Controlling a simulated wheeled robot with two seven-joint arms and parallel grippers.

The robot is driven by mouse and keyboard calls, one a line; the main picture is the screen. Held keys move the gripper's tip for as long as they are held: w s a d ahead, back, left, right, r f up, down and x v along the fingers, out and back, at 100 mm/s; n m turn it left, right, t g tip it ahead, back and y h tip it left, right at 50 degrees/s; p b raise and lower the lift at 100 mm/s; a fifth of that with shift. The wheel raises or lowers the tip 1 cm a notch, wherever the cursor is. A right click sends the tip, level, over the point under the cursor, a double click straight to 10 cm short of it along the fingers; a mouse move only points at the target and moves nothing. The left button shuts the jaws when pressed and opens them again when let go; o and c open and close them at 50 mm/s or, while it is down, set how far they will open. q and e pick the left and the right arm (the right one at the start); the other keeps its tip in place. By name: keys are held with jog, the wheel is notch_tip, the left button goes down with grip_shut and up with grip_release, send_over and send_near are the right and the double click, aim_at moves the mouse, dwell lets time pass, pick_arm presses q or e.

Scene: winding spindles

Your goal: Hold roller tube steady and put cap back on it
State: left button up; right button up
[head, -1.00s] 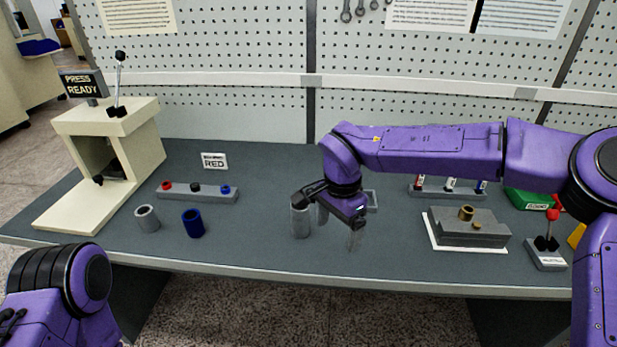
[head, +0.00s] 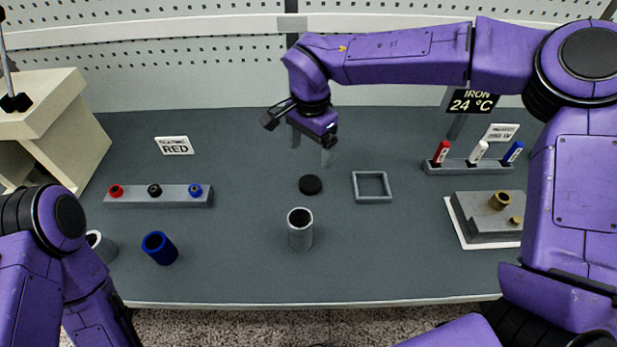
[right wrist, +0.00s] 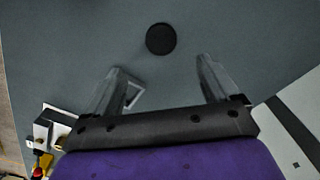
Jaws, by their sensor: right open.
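A grey roller tube (head: 300,232) stands upright on the bench in the head view, its open top showing a dark bore. A round black cap (head: 310,184) lies flat on the bench just behind the tube, apart from it. The cap also shows in the right wrist view (right wrist: 160,39), beyond the fingertips. My right gripper (head: 311,155) is open and empty, above and behind the cap in the head view. The fingers also show apart in the right wrist view (right wrist: 160,72). My left gripper is out of view; only part of my left arm shows at the lower left.
A grey square frame (head: 372,201) lies right of the cap. A rack (head: 140,201) with red, black and blue caps is at left. A blue tube (head: 160,248) stands in front of it. A marker rack (head: 470,168) and a grey block (head: 478,227) are at right.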

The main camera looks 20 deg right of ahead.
send_over(310, 183)
notch_tip(310, 183, down, 5)
jog(key=shift+w+f, duration=0.1)
jog(key=shift+f, duration=0.15)
jog(key=shift+p, duration=0.3)
jog(key=shift+f, duration=0.3)
notch_tip(310, 183, down, 5)
jog(key=shift+r+p, duration=0.2)
jog(key=shift+p, duration=0.45)
jog(key=c, duration=1.1)
